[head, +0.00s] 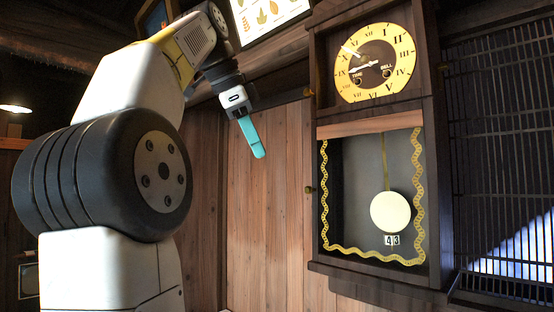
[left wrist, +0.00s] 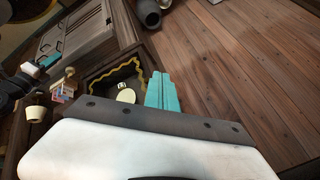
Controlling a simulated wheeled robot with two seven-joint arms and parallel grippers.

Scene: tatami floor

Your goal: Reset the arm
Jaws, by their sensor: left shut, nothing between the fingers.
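My left arm rises on the left of the head view and bends over at the top. Its gripper (head: 258,150) hangs down with teal fingers shut and empty, in front of the wooden wall and left of the wall clock (head: 433,190). The gripper and the clock are apart. In the left wrist view the teal fingers (left wrist: 160,92) are together, with nothing between them.
The pendulum clock has a yellow dial (head: 376,62) and a glass-front case. A dark lattice screen (head: 500,130) stands to its right. A framed picture (head: 268,14) hangs at the top. The wooden wall (head: 270,240) below the gripper is bare.

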